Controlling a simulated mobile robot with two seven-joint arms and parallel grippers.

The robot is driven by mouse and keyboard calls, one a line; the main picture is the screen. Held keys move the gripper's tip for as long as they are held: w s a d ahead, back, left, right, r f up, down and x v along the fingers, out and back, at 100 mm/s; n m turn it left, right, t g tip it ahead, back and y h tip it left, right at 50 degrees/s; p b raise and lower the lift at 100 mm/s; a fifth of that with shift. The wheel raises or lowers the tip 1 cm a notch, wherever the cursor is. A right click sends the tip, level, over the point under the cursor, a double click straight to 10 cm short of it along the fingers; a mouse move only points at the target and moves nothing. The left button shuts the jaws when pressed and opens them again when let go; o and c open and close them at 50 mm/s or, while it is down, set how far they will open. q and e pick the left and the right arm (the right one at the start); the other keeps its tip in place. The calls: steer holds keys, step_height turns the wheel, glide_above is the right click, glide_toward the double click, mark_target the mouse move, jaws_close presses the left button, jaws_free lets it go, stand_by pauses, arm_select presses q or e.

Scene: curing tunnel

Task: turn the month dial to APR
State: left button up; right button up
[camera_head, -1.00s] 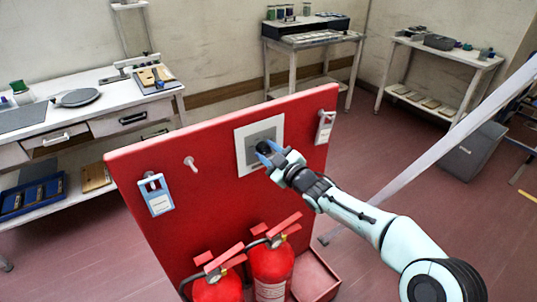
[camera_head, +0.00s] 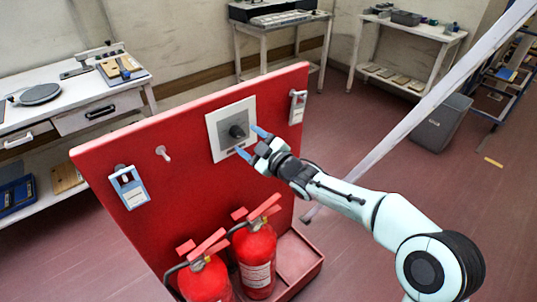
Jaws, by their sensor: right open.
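The month dial is a dark round knob (camera_head: 238,131) on a grey face in a white square plate (camera_head: 216,126), fixed high on the red board (camera_head: 185,190). Its month lettering is too small to read, so I cannot tell where it points. My left gripper is not in the picture.
Two red fire extinguishers (camera_head: 257,258) stand at the board's foot. A blue-white tag (camera_head: 130,188), a white peg (camera_head: 162,153) and another white holder (camera_head: 298,106) are on the board. A pale slanted bar (camera_head: 420,110) crosses behind my right arm.

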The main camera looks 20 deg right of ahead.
steer(key=v, duration=1)
steer(key=shift+f, duration=0.1)
